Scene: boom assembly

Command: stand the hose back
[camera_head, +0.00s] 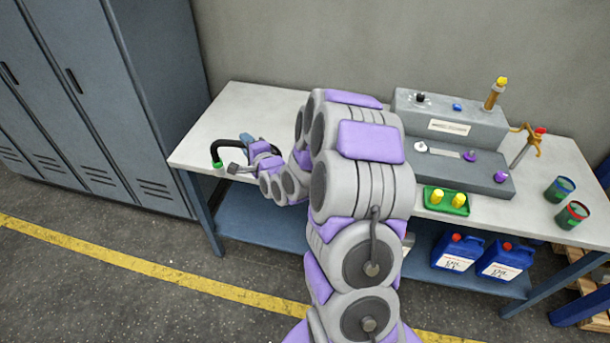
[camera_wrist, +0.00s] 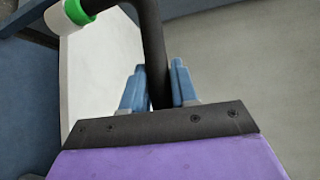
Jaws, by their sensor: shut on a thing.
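The hose (camera_head: 218,148) is black and bent in an arch, with a green collar (camera_head: 217,164) at its lower left end. It is over the left end of the workbench, near the front edge. My gripper (camera_head: 249,140) is shut on it. In the wrist view the blue fingers of my gripper (camera_wrist: 158,88) stand on both sides of the hose (camera_wrist: 150,30). The hose bends left there to the green collar and a white end piece (camera_wrist: 66,18). Its lower part is hidden behind my wrist, and I cannot tell whether it touches the bench.
The workbench (camera_head: 190,150) is mostly clear at its left end. A grey control console (camera_head: 445,125), a green tray (camera_head: 446,208) with yellow parts, a brass tap (camera_head: 525,140) and two cans (camera_head: 572,215) stand on the right. Blue jugs (camera_head: 458,252) stand below. Lockers (camera_head: 90,90) are at left.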

